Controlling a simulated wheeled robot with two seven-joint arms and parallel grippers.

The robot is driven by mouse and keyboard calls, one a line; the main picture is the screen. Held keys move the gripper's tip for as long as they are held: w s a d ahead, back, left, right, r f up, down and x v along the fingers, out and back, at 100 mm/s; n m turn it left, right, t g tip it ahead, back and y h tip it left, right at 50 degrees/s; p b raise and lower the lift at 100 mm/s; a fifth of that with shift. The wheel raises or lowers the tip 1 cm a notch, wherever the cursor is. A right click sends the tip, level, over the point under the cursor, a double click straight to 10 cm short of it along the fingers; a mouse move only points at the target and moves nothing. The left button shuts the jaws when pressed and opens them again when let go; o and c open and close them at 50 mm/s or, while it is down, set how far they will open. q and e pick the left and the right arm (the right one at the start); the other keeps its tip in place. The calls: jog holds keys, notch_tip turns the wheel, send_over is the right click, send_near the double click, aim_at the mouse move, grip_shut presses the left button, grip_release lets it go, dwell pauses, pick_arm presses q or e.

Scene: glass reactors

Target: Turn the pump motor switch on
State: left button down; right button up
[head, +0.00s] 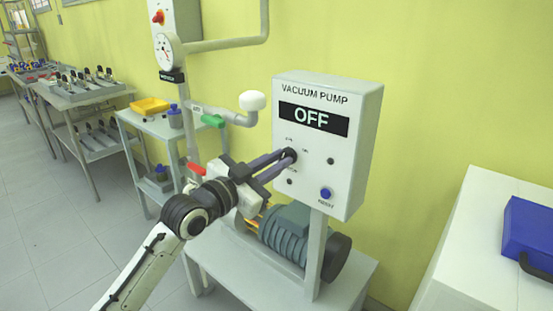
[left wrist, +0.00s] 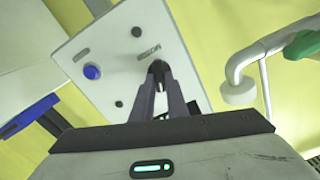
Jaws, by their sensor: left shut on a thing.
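The vacuum pump control box (head: 322,182) is white and its display (head: 313,118) reads OFF. It also shows in the left wrist view (left wrist: 105,58), tilted. My left gripper (head: 289,157) is at the front of the box, shut on a small dark knob that I take to be the motor switch. In the left wrist view its fingertips (left wrist: 158,69) meet at the panel and hide most of the switch, so its angle cannot be told. A blue button (head: 325,193) sits lower right on the panel. My right gripper is in neither view.
The pump motor (head: 284,232) stands on a grey stand below the box. A pipe with a green handle (head: 212,121) and white knob (head: 252,101) is close left of the box. A blue case (head: 530,228) lies on the white bench at right.

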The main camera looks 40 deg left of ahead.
pick_arm(q)
jog(key=m+p, duration=0.1)
jog(key=m, duration=0.1)
jog(key=shift+d+m, duration=0.1)
jog(key=shift+m, duration=0.3)
jog(key=m+p, duration=0.2)
jog(key=m, duration=0.2)
jog(key=shift+f+m+p, duration=0.15)
jog(key=shift+m+p, duration=0.25)
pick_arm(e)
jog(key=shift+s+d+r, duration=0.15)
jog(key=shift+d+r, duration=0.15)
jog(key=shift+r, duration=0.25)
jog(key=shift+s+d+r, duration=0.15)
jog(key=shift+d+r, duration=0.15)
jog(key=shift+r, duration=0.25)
pick_arm(q)
jog(key=shift+d+m, duration=0.1)
jog(key=shift+m, duration=0.2)
jog(key=c, duration=1.7)
grip_release()
jog(key=shift+c, duration=0.2)
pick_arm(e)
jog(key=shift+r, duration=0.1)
